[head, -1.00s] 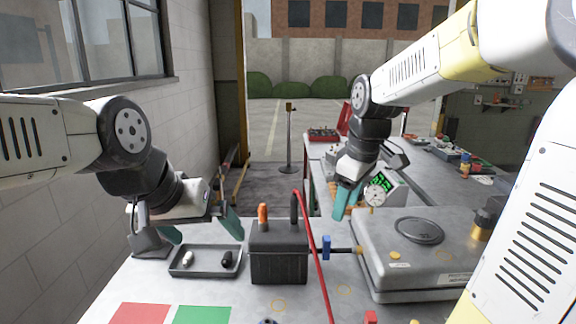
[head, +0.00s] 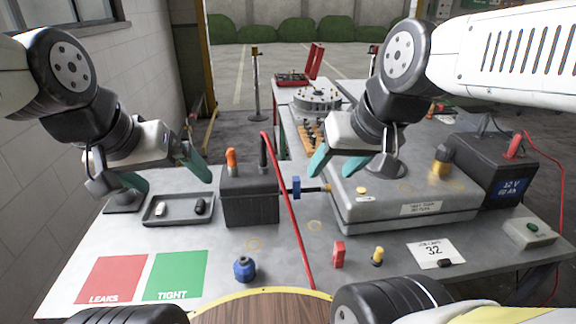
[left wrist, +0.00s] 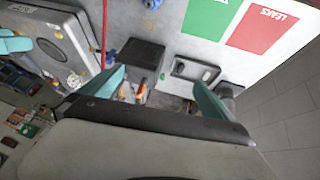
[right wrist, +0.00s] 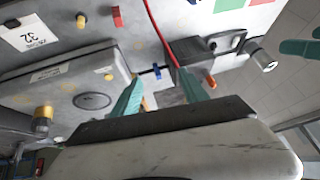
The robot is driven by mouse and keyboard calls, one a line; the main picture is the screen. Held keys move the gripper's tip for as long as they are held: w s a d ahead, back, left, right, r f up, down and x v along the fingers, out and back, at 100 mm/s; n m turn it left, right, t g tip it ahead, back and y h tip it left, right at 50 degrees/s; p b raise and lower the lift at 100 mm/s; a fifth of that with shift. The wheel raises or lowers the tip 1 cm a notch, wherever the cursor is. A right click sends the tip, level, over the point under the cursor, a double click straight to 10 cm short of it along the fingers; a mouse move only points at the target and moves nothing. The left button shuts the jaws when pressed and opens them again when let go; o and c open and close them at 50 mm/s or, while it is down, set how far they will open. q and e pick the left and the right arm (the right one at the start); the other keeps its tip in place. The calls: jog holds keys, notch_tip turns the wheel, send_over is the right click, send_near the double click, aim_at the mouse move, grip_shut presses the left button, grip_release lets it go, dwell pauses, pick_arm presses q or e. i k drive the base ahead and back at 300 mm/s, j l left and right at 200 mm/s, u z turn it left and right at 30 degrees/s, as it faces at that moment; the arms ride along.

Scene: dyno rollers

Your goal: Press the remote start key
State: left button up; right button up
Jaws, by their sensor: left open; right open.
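A small pale box with a green button (head: 530,232) stands on the right end of the table in the head view, beside the black battery. It looks like the remote start key, but its lettering is too small to read. My right gripper (head: 333,176) is open and empty above the left part of the flat grey housing, well left of the button box. My left gripper (head: 179,186) is open and empty above the black tray, at the far left. The button box is not visible in either wrist view.
A black battery (head: 496,172) with a red cable stands behind the button box. The grey housing (head: 405,204), dark block (head: 250,198) and black tray (head: 178,213) fill the table's middle and left. Small parts and a card (head: 434,253) lie in front.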

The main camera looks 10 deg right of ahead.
aim_at(532, 227)
jog(key=z, duration=2.2)
jog(key=i+l+u, duration=0.3)
jog(key=i+l, duration=0.4)
jog(key=i+j, duration=0.05)
jog(key=i, duration=0.05)
